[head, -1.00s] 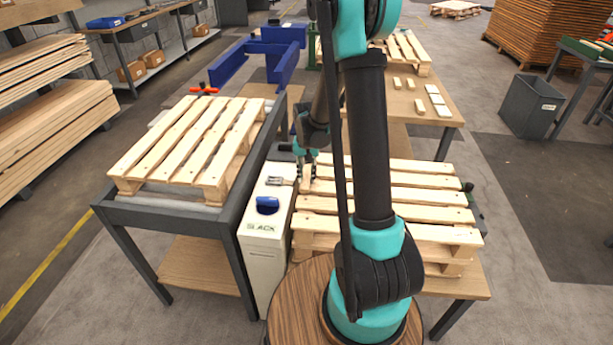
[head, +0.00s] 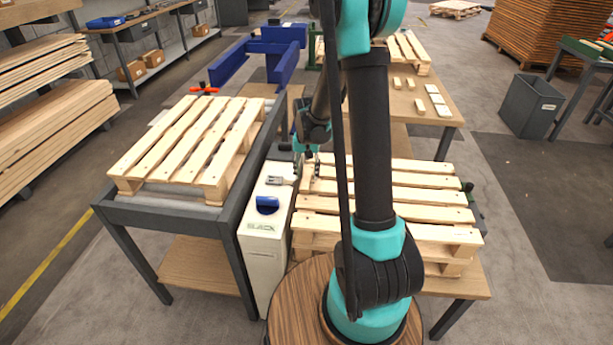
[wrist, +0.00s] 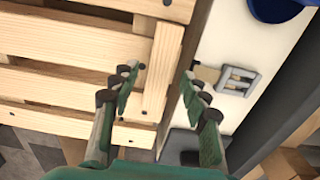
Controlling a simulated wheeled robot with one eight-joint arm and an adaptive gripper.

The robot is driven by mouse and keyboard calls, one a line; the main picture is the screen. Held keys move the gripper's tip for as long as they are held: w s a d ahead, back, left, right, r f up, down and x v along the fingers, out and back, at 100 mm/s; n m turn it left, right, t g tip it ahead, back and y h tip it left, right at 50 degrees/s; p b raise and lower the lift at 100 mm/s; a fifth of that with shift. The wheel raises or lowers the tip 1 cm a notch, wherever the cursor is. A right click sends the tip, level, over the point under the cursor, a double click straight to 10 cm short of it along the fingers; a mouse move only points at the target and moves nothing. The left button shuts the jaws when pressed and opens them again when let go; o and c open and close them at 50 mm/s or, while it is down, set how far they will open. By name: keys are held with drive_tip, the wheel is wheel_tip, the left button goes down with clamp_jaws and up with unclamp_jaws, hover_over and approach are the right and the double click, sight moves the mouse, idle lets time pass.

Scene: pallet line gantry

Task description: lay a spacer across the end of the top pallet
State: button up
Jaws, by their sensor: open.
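The spacer (wrist: 162,70), a short pale wood strip, lies across the slat ends of the top pallet (wrist: 65,85) in the wrist view. It runs crosswise to the slats, at the pallet's edge beside the white cabinet. My gripper (wrist: 160,85) is open, with one finger on each side of the spacer and a visible gap to each. In the head view my gripper (head: 307,168) is at the left end of the top pallet (head: 430,196), which sits on a stack. My arm hides part of this pallet, and the spacer is hard to make out there.
Another pallet (head: 185,140) lies on the conveyor frame at left. Small wood blocks (head: 432,88) lie on the back table.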

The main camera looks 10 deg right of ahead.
sight(307, 178)
wheel_tip(307, 178, up, 10)
drive_tip(key=s+d+f+n+t, duration=0.1)
drive_tip(key=s+d+t, duration=0.1)
drive_tip(key=s, duration=0.9)
drive_tip(key=s+d+f+n+t, duration=0.2)
drive_tip(key=s, duration=0.9)
drive_tip(key=shift+n, duration=0.3)
drive_tip(key=shift+d, duration=0.1)
